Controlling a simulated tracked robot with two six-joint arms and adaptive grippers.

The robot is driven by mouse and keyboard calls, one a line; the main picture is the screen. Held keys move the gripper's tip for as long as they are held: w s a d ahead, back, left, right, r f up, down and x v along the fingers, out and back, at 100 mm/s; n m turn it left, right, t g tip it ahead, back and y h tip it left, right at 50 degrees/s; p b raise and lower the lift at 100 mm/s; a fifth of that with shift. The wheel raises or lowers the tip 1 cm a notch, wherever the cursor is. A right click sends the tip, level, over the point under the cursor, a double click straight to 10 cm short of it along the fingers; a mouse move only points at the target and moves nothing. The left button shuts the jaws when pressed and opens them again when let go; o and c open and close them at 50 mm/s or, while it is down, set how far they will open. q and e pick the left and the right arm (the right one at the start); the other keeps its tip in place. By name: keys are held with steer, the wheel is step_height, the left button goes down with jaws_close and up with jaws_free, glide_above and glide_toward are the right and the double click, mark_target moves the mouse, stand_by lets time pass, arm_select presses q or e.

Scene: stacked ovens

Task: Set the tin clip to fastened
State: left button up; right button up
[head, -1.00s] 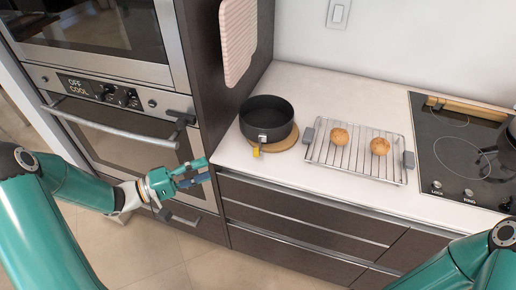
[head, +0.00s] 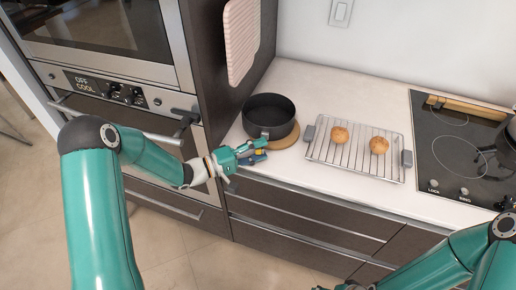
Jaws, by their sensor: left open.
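The black round tin (head: 269,116) stands upright on a round wooden board (head: 286,139) at the left end of the white counter. Its metal clip (head: 265,134) is on the front wall, facing me. The lower part of the clip and its yellow tab are mostly hidden behind my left gripper. My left gripper (head: 261,152) is open, with its fingers pointing right, just in front of and below the clip. I cannot tell whether it touches the clip. Only a small part of my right gripper (head: 322,288) shows at the bottom edge.
A wire rack (head: 341,166) with two round buns (head: 379,145) lies right of the tin. A black hob (head: 462,150) is farther right. Stacked ovens (head: 100,60) with a bar handle stand at left. A pink ribbed board (head: 242,42) hangs on the cabinet side behind the tin.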

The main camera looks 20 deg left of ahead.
arm_select(q)
jaws_close()
